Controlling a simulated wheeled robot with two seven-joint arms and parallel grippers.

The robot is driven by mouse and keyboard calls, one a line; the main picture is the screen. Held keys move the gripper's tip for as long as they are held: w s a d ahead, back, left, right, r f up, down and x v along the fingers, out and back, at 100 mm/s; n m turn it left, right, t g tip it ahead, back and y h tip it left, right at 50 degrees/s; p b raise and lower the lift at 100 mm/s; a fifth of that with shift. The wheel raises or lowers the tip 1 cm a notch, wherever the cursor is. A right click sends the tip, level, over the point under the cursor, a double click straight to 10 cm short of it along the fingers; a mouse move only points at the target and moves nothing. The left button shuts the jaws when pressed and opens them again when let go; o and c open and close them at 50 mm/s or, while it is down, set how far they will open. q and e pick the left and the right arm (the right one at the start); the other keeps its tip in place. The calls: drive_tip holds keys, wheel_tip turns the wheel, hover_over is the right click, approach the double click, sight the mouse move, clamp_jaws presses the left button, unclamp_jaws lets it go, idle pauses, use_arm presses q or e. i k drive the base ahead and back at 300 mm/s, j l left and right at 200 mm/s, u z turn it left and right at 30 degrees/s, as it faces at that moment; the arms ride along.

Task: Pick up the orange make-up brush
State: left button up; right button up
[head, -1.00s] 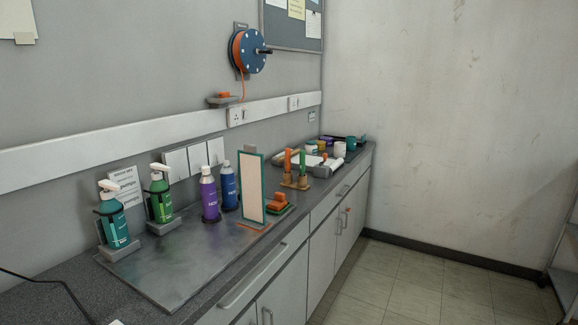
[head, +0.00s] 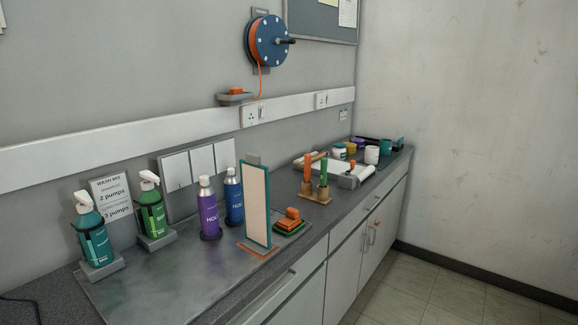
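An orange stick-like thing (head: 308,167), perhaps the orange make-up brush, stands upright in a small tan holder (head: 315,196) on the counter. A similar green one (head: 323,178) stands beside it in the same holder. Bristles cannot be made out at this size. Neither of my grippers shows in the head view.
The counter (head: 345,205) runs along the left wall. A framed upright panel (head: 257,205) stands in front of the holder, with an orange block (head: 292,215) beside it. Pump bottles (head: 92,232) and spray bottles (head: 209,208) stand to the left. Floor (head: 440,285) at right is clear.

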sight(307, 157)
drive_tip(key=i+l+u, duration=0.3)
drive_tip(key=l, duration=0.25)
drive_tip(key=i+l+u, duration=0.35)
drive_tip(key=l, duration=0.3)
drive_tip(key=i+l+u, duration=0.3)
drive_tip(key=l, duration=0.45)
drive_tip(key=i, duration=0.05)
